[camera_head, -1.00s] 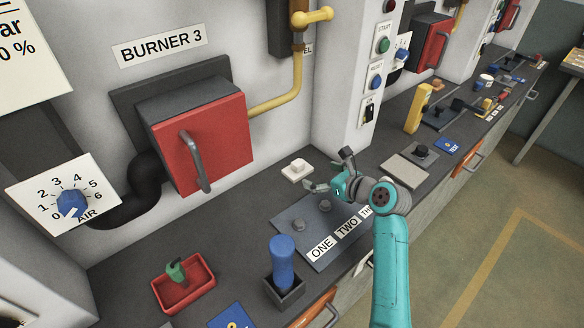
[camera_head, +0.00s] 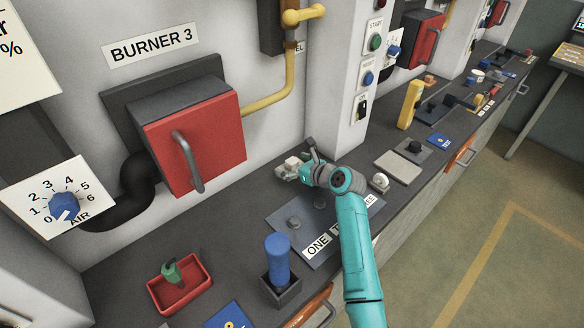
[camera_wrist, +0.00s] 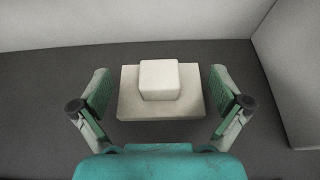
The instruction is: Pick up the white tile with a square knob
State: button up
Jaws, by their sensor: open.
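The white tile (camera_wrist: 132,108) lies flat on the dark counter and has a square white knob (camera_wrist: 159,78) on top. In the head view the tile (camera_head: 291,166) sits near the wall, left of the pillar, partly hidden by my gripper. My gripper (camera_wrist: 159,100) is open. In the wrist view its fingers stand one on each side of the tile, with a small gap at both sides. The knob lies midway between them. In the head view my gripper (camera_head: 297,165) is right at the tile.
The wall rises close behind the tile, and the pillar (camera_head: 345,90) stands to its right. A grey board (camera_head: 300,240) with labels and round knobs lies in front. A blue-handled thing (camera_head: 277,258) in a dark holder and a red tray (camera_head: 154,292) are nearer.

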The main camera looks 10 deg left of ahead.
jog(key=c, duration=0.9)
jog(key=shift+o, duration=0.2)
